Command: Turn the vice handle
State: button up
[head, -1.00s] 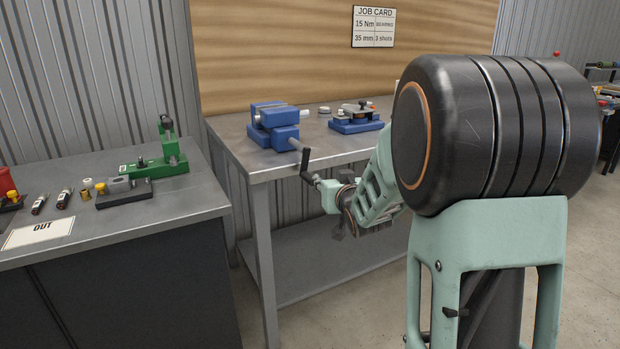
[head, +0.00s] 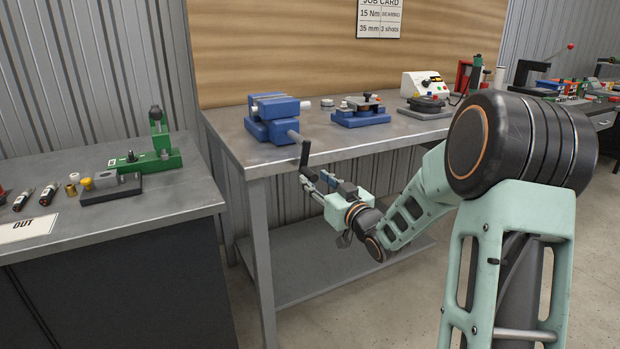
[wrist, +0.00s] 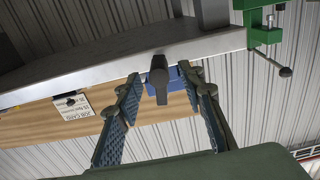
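The blue vice (head: 262,128) stands on the front left corner of the grey workbench. Its grey screw sticks out past the bench's front edge and carries a dark crank handle (head: 305,153), which hangs downward. My gripper (head: 314,178) is just below and right of the handle, level with its lower end. In the wrist view my gripper (wrist: 160,84) has its two fingers spread wide. The dark handle (wrist: 158,74) shows in the gap between the fingertips, with no finger clearly touching it. Part of the blue vice shows behind it.
The workbench (head: 225,130) also bears a blue fixture (head: 360,116) and a white boxed device (head: 421,84). At left a second bench (head: 130,210) holds a green clamp (head: 150,160) and small parts. The bench's lower shelf (head: 300,265) lies below my gripper.

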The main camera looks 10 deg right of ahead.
aim_at(310, 174)
jog(key=shift+x, duration=2.15)
jog(key=shift+c, duration=0.2)
grip_shut()
